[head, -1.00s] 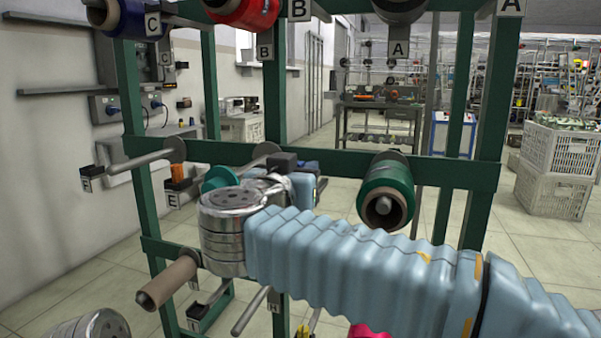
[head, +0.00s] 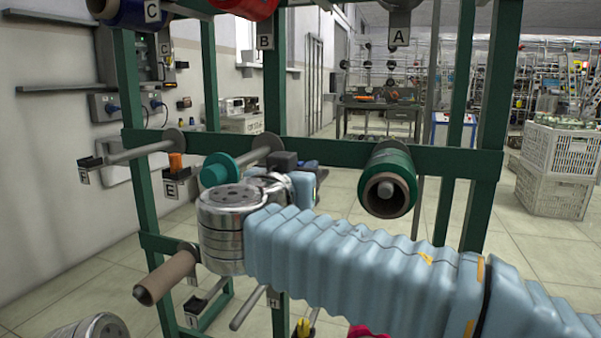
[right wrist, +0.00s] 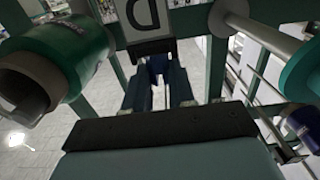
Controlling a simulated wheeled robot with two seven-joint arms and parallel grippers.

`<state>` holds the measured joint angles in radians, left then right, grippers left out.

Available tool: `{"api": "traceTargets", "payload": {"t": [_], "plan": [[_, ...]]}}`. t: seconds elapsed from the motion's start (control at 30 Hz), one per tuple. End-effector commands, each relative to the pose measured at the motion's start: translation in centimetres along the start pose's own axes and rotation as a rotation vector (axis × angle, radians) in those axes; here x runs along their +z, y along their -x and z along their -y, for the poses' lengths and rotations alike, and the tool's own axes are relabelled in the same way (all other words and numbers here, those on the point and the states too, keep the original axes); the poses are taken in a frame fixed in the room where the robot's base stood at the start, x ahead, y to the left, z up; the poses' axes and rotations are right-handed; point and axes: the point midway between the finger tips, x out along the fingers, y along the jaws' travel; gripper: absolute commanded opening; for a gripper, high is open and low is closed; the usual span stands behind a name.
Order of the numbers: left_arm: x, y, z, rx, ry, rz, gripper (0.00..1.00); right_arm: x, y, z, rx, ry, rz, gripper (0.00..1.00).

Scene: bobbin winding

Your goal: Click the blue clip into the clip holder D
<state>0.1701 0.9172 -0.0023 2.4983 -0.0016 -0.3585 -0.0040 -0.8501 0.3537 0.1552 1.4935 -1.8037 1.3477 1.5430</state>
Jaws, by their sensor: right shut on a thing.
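My right gripper (right wrist: 158,88) shows at the middle of the right wrist view, its fingers shut on a small blue thing (right wrist: 157,64), which looks like the blue clip. The plate marked D (right wrist: 143,16) of clip holder D is just beyond the fingertips, upside down in that view. I cannot tell whether the clip touches the holder. In the head view, my right arm crosses the front of the green rack, and its wrist hides most of the gripper and the holder. A dark block (head: 284,161) and a bit of blue show behind the wrist. My left gripper is out of view.
A green spool (head: 388,180) on the rack's crossbar is close to the right of my gripper; it also shows in the right wrist view (right wrist: 68,45). A teal spool (head: 218,169) sits left of my wrist. Holders E (head: 171,188) and F (head: 86,172) are further left.

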Motion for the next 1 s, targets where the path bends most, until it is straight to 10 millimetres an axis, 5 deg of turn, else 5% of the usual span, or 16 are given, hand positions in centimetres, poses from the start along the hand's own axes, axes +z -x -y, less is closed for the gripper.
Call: {"api": "traceTargets", "payload": {"t": [0.3, 0.33, 0.5, 0.9, 1.0], "plan": [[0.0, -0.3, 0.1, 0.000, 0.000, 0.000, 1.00, 0.2, 0.0, 0.0, 0.000, 0.000, 0.000, 0.00], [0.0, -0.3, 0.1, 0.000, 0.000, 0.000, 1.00, 0.2, 0.0, 0.0, 0.000, 0.000, 0.000, 0.27], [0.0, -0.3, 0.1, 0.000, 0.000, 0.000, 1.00, 0.2, 0.0, 0.0, 0.000, 0.000, 0.000, 0.53], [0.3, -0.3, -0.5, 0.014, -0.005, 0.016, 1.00, 0.3, 0.1, 0.0, 0.000, 0.000, 0.000, 0.54], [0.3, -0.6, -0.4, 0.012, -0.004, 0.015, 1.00, 0.3, 1.9, 0.1, -0.003, 0.000, -0.001, 0.54]]}}
